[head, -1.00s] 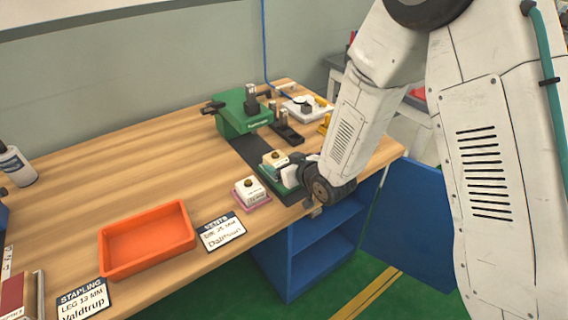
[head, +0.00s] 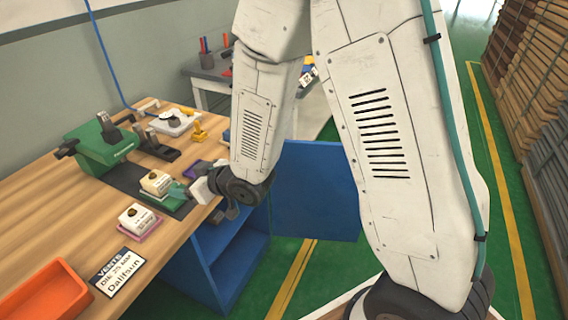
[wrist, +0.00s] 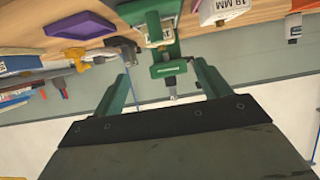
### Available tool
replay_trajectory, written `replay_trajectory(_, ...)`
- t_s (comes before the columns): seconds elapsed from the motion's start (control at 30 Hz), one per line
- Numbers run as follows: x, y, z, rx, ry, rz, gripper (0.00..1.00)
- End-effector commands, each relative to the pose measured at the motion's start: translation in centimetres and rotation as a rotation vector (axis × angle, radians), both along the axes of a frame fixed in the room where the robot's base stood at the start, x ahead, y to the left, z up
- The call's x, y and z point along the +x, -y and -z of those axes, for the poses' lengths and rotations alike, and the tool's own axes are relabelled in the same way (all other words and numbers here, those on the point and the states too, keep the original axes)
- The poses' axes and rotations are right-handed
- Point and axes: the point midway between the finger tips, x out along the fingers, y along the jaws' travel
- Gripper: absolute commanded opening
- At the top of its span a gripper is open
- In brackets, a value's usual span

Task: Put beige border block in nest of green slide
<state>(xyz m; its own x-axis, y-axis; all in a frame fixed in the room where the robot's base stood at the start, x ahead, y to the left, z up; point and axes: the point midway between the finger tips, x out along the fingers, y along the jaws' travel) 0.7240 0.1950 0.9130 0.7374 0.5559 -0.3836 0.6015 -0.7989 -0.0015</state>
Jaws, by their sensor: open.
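My gripper (head: 181,190) is just right of the block, low over the slide. In the wrist view my gripper (wrist: 165,75) has its two green fingers apart with nothing between them. The green slide (wrist: 166,68) and the block (wrist: 157,30) show beyond the fingertips, apart from them.
A green press (head: 100,147) stands behind the slide. A white block in a pink-edged holder (head: 137,218) is in front on the table. An empty purple tray (wrist: 80,25) lies beside the slide. An orange bin (head: 45,295) and a label card (head: 118,271) are at front left.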

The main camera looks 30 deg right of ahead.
Motion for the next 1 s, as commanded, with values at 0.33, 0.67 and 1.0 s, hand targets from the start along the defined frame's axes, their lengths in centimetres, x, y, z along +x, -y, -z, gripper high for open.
replay_trajectory(0.33,0.0,7.5,-5.3,-0.178,-0.140,0.191,0.76)
replay_trajectory(0.67,-10.4,18.9,-12.9,-0.338,-0.526,0.481,0.76)
replay_trajectory(1.0,-26.6,22.6,-17.9,-0.347,-0.929,0.589,0.76)
